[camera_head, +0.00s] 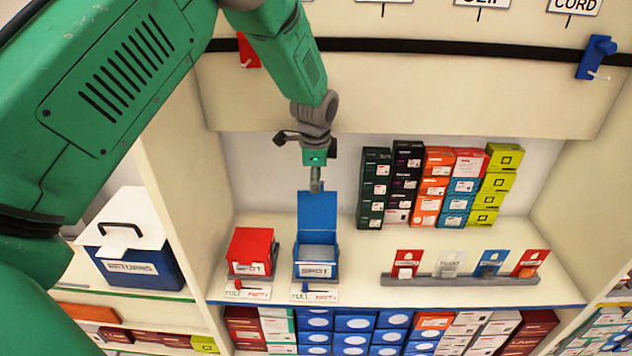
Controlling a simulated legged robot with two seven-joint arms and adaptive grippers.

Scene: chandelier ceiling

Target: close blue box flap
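My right gripper is not in view.
A red box (250,250) with its lid down stands just left of the blue box. Small sliders on cards lie in front of both. Stacked coloured cartons (432,188) stand at the back right. A grey rack (460,281) holds several cards. A returns bin (135,262) is at left.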

